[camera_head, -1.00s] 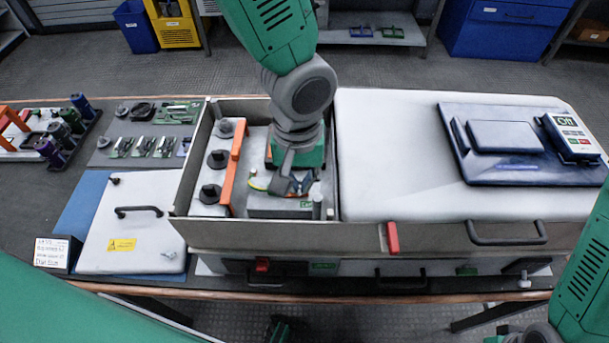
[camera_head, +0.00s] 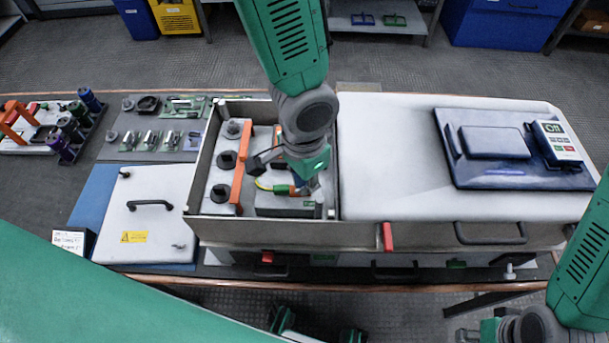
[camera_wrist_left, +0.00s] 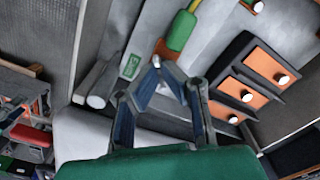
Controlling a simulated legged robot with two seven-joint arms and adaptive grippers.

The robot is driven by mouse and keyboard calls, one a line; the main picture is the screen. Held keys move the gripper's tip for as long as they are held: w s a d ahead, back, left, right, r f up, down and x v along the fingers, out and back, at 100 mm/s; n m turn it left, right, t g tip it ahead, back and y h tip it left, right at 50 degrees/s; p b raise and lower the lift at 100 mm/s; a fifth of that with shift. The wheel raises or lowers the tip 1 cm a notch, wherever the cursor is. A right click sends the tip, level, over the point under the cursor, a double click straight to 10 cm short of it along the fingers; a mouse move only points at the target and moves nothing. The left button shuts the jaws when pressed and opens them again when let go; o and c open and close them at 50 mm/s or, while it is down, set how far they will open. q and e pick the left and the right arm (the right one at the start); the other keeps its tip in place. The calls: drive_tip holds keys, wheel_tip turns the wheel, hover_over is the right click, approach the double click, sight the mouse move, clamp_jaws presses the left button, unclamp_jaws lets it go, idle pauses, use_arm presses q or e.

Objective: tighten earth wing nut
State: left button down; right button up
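The green-sleeved earth lead (camera_head: 283,190) with its yellow-green cable lies in the open capacitor box in the head view. In the left wrist view its green sleeve (camera_wrist_left: 180,30) ends in a brownish lug (camera_wrist_left: 166,49). My left gripper (camera_head: 312,188) reaches down into the box at the sleeve's end. In the left wrist view the tips of my left gripper (camera_wrist_left: 158,64) converge at the lug on a small pale piece, apparently the earth wing nut (camera_wrist_left: 156,60), mostly hidden. My right gripper (camera_head: 470,335) is partly in view at the bottom edge; its fingers are unclear.
The box wall (camera_head: 290,233) surrounds the work area closely. An orange bar (camera_head: 241,165) and dark round terminals (camera_head: 227,160) stand to the left. A white cover with handle (camera_head: 145,215) lies further left. The right section's white top (camera_head: 390,150) carries a dark-blue panel (camera_head: 510,180).

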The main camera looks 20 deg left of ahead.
use_arm(q)
drive_tip(key=shift+m, duration=0.7)
drive_tip(key=c, duration=1.5)
unclamp_jaws()
drive_tip(key=shift+f, duration=0.1)
wheel_tip(320, 180, up, 12)
drive_tip(key=shift+w, duration=0.15)
